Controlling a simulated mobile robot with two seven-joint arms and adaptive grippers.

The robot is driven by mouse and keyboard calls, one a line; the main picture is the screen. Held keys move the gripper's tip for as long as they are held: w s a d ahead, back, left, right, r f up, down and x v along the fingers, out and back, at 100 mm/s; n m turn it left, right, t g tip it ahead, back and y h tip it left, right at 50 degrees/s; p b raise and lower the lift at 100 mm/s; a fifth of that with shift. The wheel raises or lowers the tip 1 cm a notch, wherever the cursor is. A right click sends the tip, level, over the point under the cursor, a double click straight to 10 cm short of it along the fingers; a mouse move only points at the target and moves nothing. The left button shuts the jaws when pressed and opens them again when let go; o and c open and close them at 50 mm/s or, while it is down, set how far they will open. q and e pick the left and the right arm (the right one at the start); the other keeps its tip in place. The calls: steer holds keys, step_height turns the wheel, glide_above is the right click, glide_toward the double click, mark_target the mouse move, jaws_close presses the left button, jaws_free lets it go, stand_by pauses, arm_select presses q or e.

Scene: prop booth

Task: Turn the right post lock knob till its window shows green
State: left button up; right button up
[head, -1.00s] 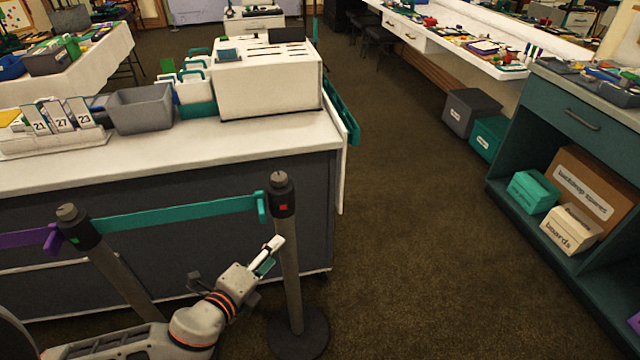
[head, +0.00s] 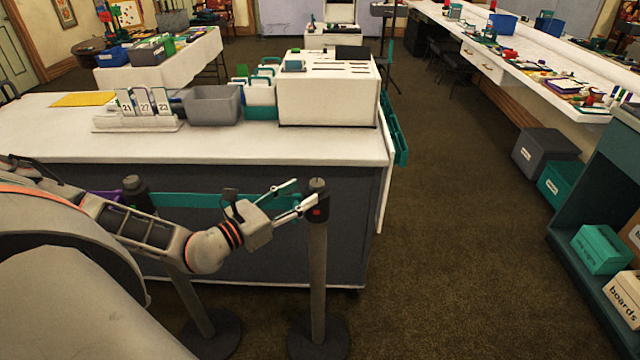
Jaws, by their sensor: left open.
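The window (head: 317,212) below the knob shows red. The knob is not gripped. The left post (head: 134,190) stands further left, partly hidden behind my left arm. My right gripper is not in view.
A teal belt (head: 190,200) runs between the posts, partly behind my arm. Behind stands a white-topped counter (head: 60,140) with a grey bin (head: 212,106) and a white box (head: 325,98). Open carpet lies right of the right post, up to a teal shelf unit (head: 575,245).

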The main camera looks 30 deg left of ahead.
mark_target(311, 187)
arm_select(q)
steer(key=shift+x, duration=3.2)
steer(key=shift+d, duration=0.1)
steer(key=shift+p, duration=0.3)
steer(key=c, duration=1.1)
